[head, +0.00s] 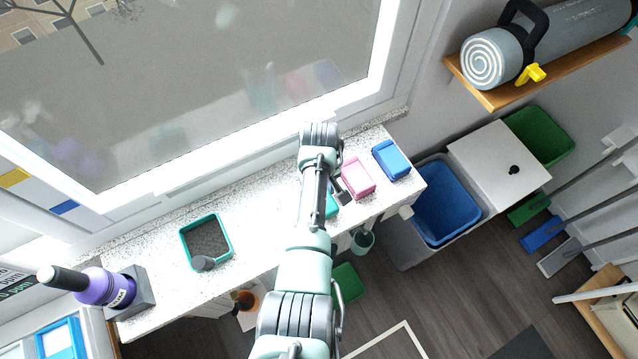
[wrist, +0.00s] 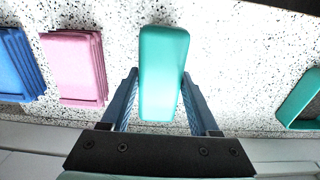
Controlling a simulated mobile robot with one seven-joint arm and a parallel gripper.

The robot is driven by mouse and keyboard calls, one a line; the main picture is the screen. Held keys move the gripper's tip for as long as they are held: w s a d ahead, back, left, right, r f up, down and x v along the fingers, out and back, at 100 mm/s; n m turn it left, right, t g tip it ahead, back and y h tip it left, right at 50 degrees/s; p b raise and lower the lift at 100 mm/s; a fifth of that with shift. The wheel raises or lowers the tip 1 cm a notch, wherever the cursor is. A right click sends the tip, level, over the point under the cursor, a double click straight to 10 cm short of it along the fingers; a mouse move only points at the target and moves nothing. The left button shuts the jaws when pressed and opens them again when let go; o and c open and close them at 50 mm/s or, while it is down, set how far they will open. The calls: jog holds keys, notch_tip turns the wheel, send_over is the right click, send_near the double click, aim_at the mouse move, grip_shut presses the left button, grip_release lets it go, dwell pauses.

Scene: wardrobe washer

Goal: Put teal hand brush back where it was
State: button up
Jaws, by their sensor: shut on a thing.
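The teal hand brush is a rounded teal block in the wrist view (wrist: 162,72), upright in the picture between the two blue fingers of my gripper (wrist: 159,78). My gripper is shut on it. In the head view only a small teal part (head: 332,206) shows beside my arm, which hides the rest and the fingers. I cannot tell whether the brush touches the speckled counter (head: 265,208) or hangs just above it. The brush's underside is hidden.
A pink stack (head: 357,178) and a blue stack (head: 391,160) lie beside the brush. A teal-rimmed tray (head: 183,246) lies further left on the counter. A purple bottle (head: 108,289) stands at the far left end. The counter between tray and brush looks clear.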

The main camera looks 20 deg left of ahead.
jog(key=shift+f+b, duration=0.3)
jog(key=shift+f, duration=0.05)
jog(key=o, duration=1.5)
jog(key=shift+o, duration=0.2)
notch_tip(320, 180, up, 13)
